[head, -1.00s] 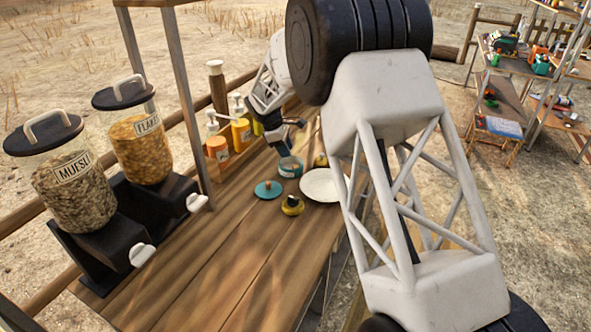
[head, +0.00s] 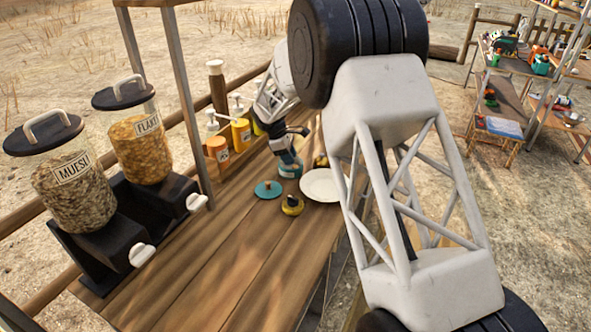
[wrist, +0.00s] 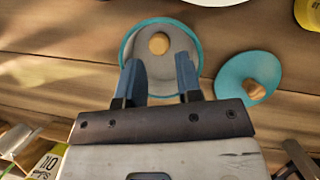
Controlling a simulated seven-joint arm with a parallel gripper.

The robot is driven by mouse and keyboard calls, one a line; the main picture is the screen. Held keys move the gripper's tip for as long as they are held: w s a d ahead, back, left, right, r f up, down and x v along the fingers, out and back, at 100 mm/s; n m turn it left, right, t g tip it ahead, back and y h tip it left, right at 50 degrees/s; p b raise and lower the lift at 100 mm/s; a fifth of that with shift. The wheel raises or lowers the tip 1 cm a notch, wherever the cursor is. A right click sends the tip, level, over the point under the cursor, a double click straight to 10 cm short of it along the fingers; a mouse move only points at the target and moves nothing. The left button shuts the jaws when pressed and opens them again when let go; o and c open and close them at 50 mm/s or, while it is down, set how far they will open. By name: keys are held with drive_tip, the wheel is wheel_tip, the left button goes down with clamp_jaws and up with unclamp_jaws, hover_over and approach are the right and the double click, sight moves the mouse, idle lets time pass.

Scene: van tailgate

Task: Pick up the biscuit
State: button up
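The biscuit (wrist: 158,43) is a small round tan disc inside a round teal-rimmed tub (wrist: 127,44) in the wrist view. My gripper (wrist: 158,62) is open, with its two blue fingers apart over the near part of the tub. The biscuit shows just beyond the fingertips, between their lines, and nothing is held. In the head view my gripper (head: 287,157) is low over the teal tub (head: 291,173) and partly covers it. The biscuit is hidden there.
A teal lid with a wooden knob (head: 268,189) lies left of the tub. A white plate (head: 322,187) is to the right and a yellow-and-black item (head: 292,206) is in front. Pump bottles (head: 241,132) stand behind. The near wooden counter (head: 225,260) is clear.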

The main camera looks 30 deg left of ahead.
sight(294, 166)
drive_tip(key=shift+x, duration=2.2)
drive_tip(key=shift+f, duration=0.15)
drive_tip(key=c, duration=0.6)
